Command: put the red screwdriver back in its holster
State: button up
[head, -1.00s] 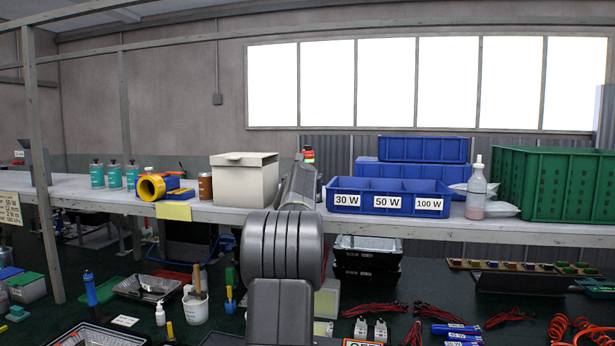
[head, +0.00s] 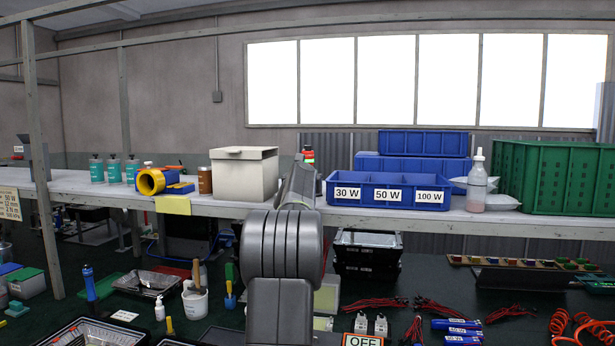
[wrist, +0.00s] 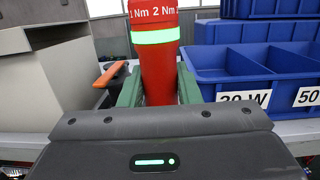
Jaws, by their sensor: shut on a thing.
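The red screwdriver (wrist: 159,72) stands upright in the wrist view, with "1 Nm 2 Nm" lettering and a pale green band on it. My gripper (wrist: 160,88) is shut on it, a green finger on each side. In the head view my arm hides most of the gripper, and only a small red part of the screwdriver (head: 309,155) shows above the shelf. I cannot make out a holster in either view.
A beige box (head: 244,174) stands on the shelf (head: 300,208) to the left of my arm, and a blue bin (head: 388,207) marked 30 W, 50 W and 100 W to the right. An orange-handled thing (wrist: 110,74) lies left of the screwdriver. The bench below is crowded.

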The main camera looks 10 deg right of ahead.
jog(key=shift+f+b, duration=2.25)
jog(key=shift+f, duration=0.2)
jog(key=o, duration=1.1)
jog(key=shift+r, duration=0.1)
jog(key=shift+o, duration=0.2)
jog(key=shift+f, duration=0.2)
jog(key=b+v, duration=0.6)
jog(key=v, duration=0.8)
jog(key=shift+b, duration=0.4)
jog(key=shift+w+r, duration=0.1)
jog(key=shift+r, duration=0.05)
jog(key=shift+p+x, duration=3.5)
jog(key=shift+x, duration=3.45)
